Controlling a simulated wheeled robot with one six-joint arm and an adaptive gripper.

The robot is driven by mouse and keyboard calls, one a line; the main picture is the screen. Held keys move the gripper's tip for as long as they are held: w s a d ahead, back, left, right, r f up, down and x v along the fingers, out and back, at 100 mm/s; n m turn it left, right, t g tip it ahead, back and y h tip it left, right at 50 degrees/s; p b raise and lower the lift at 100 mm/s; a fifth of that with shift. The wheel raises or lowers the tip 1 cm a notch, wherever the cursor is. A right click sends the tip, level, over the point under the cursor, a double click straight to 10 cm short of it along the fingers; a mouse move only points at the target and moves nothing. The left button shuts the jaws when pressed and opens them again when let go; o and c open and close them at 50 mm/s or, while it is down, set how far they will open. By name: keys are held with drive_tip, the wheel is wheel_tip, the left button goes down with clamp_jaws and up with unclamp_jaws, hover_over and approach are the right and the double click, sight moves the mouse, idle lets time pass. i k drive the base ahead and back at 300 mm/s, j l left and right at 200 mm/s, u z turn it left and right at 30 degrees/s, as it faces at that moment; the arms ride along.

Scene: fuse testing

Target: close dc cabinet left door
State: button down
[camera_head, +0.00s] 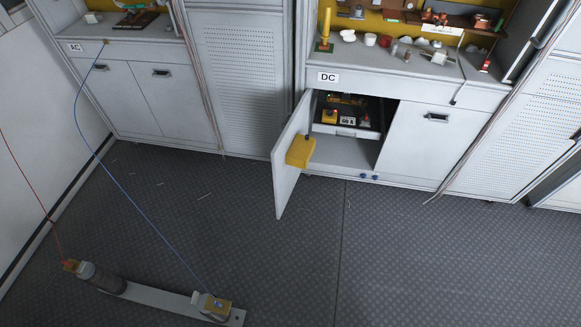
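The DC cabinet (400,92) stands at the back, right of centre, with a "DC" label (328,77) on its upper edge. Its left door (283,185) is wide open, swung out toward me over the floor, with a yellow block (300,151) on its inner face. Its right door (430,135) is shut and has a dark handle. Inside the opening is a drawer or tray (345,131) holding yellow and dark items, with a bare shelf below. My gripper and arm are not in view.
The AC cabinet (100,55) at the left has both doors shut. A fuse-like assembly on a pale bar (160,298) lies on the floor at front left, with red and blue wires rising from it. The dark floor (400,240) before the DC cabinet is clear.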

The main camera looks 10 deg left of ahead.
sight(286, 169)
drive_tip(key=j+z, duration=0.1)
drive_tip(key=j, duration=0.35)
drive_tip(key=k+j+z, duration=0.1)
drive_tip(key=j, duration=0.35)
drive_tip(key=k+j+z, duration=0.1)
drive_tip(key=j, duration=0.35)
drive_tip(key=k+j+z, duration=0.1)
drive_tip(key=j, duration=0.35)
drive_tip(key=k+j+z, duration=0.1)
drive_tip(key=j, duration=0.35)
drive_tip(key=j+z, duration=0.1)
drive_tip(key=j, duration=1.15)
drive_tip(key=i+l+u, duration=0.1)
drive_tip(key=l, duration=0.2)
drive_tip(key=i+l+u, duration=0.15)
drive_tip(key=l, duration=0.2)
drive_tip(key=i+l+u, duration=0.1)
drive_tip(key=l, duration=0.2)
drive_tip(key=i+l+u, duration=0.15)
drive_tip(key=l, duration=0.2)
